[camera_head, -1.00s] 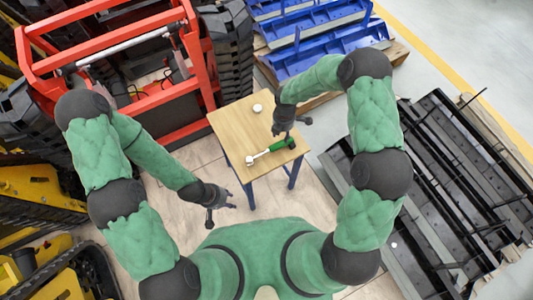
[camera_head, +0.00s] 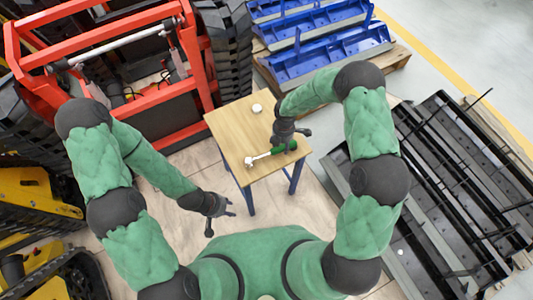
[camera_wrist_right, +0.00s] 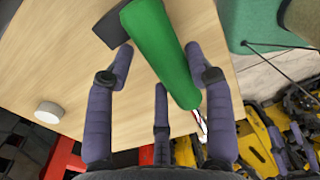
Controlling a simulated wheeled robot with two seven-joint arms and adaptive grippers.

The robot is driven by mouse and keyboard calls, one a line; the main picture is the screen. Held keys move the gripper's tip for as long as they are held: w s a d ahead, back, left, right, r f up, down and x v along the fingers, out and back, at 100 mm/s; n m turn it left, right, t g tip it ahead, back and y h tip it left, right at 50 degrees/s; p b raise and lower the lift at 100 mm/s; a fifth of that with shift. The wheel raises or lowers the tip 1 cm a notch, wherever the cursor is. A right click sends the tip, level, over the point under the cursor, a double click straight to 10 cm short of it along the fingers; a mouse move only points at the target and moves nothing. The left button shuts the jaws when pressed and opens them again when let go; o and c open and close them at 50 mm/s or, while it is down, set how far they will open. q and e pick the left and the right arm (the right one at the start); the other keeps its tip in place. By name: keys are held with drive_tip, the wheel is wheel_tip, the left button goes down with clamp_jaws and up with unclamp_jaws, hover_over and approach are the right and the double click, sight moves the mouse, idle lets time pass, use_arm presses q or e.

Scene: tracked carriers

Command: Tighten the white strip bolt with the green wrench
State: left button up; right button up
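The green wrench (camera_head: 274,154) lies on the small wooden table, with its green handle to the right and its metal head to the left. My right gripper (camera_head: 291,138) is over the handle. In the right wrist view, the green handle (camera_wrist_right: 163,50) lies between the spread fingers of my right gripper (camera_wrist_right: 160,62), which looks open; contact cannot be told. My left gripper (camera_head: 220,214) hangs empty left of the table with its fingers apart. A pale bar (camera_head: 125,43) crosses the red-framed carrier at the upper left; I cannot make out a white strip bolt.
The wooden table (camera_head: 235,130) also holds a small white round object (camera_head: 256,108). The red carrier frame (camera_head: 150,105) stands left of the table. Blue parts (camera_head: 330,55) on a pallet lie behind it, and black beams (camera_head: 455,180) lie to the right. Pale floor separates them.

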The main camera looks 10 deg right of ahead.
drive_tip(key=shift+s+f, duration=0.15)
drive_tip(key=shift+s, duration=0.05)
clamp_jaws()
drive_tip(key=shift+w+r+p, duration=0.25)
drive_tip(key=shift+r+p, duration=0.4)
drive_tip(key=shift+r, duration=0.15)
drive_tip(key=shift+r+p, duration=0.9)
drive_tip(key=shift+r, duration=0.3)
drive_tip(key=shift+r+p, duration=1.25)
drive_tip(key=shift+r, duration=0.45)
